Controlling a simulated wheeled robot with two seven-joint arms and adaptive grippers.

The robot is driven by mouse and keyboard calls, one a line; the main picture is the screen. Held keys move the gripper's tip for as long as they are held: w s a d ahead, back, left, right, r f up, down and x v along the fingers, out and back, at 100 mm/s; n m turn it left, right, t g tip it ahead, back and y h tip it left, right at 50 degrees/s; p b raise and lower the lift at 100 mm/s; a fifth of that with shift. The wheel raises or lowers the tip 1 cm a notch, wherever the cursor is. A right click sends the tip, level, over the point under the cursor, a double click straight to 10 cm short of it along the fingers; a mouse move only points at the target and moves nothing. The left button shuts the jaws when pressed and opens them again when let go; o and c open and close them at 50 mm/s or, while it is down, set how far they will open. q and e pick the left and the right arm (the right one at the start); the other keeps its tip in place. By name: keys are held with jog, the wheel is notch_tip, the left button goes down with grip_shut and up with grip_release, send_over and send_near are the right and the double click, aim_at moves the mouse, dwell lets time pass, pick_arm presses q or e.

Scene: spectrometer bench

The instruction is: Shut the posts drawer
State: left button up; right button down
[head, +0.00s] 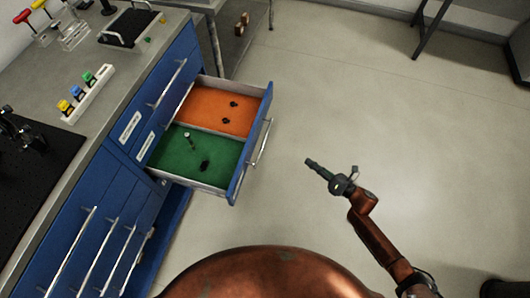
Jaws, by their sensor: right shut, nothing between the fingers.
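The open drawer (236,188) sticks out from the blue cabinet on the left. Its inside has an orange compartment (205,107) at the back and a green compartment (222,158) in front. Two small dark pieces lie on the orange, and a metal post (189,141) and a dark piece (205,165) are on the green. The drawer's front carries a bar handle (262,143). My right gripper (309,163) is shut and empty, to the right of the drawer front and apart from it, pointing towards it. My left gripper is not in view.
The blue cabinet (90,195) has other drawers, shut, with bar handles. Its grey worktop (45,95) holds a rack with coloured pieces (86,95), a black board (40,165) and tools. The floor (370,110) right of the drawer is clear. A dark table leg (432,27) stands at the top right.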

aim_at(246, 153)
jog(key=s+a+r+n+g+y+b, duration=0.35)
jog(key=a+r+n+g+y, duration=0.25)
jog(key=a+r+n, duration=0.6)
jog(key=w+a+f, duration=0.1)
jog(key=a, duration=0.2)
jog(key=w+a+f+n+b, duration=0.1)
jog(key=a, duration=0.3)
jog(key=w+a+f+n+b, duration=0.1)
jog(key=a, duration=0.2)
jog(key=shift+a, duration=0.2)
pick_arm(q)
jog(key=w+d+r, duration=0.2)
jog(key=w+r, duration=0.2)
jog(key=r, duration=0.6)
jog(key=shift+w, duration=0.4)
pick_arm(e)
jog(key=shift+w+a, duration=0.2)
jog(key=shift+a, duration=0.2)
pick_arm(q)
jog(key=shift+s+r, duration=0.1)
pick_arm(e)
jog(key=shift+a, duration=0.1)
